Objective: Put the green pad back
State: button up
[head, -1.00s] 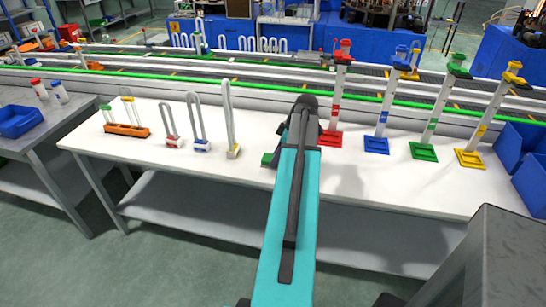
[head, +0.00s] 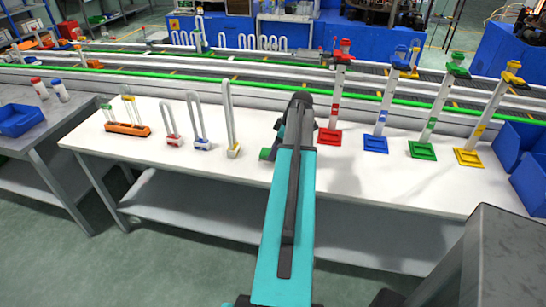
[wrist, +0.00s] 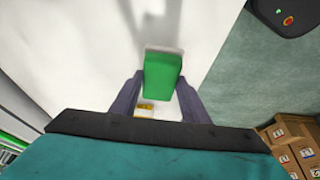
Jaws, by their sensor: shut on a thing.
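The green pad (wrist: 163,72) is a bright green block between the two dark fingers of my gripper (wrist: 160,82) in the wrist view. My gripper is shut on it. A pale edge shows along the pad's far side. In the head view a green part (head: 266,154) shows just left of my teal arm, over the white table; the arm hides the rest and my fingertips. I cannot tell whether the pad touches the table. A green-based stand (head: 423,150) with a tall post stands at the right of the table.
Left of my arm stand grey looped tubes on yellow (head: 233,151), blue (head: 201,146) and red (head: 173,140) marked bases, and an orange rack (head: 127,130). Red (head: 329,137), blue (head: 375,145) and yellow (head: 468,157) stands are at the right. The table front is clear.

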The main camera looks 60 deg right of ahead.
jog(key=shift+f+p, duration=0.45)
jog(key=shift+f, duration=0.95)
jog(key=shift+f, duration=0.2)
jog(key=o, duration=1)
jog(key=shift+r, duration=0.25)
jog(key=b+v, duration=0.3)
jog(key=v, duration=0.9)
jog(key=shift+w, duration=0.1)
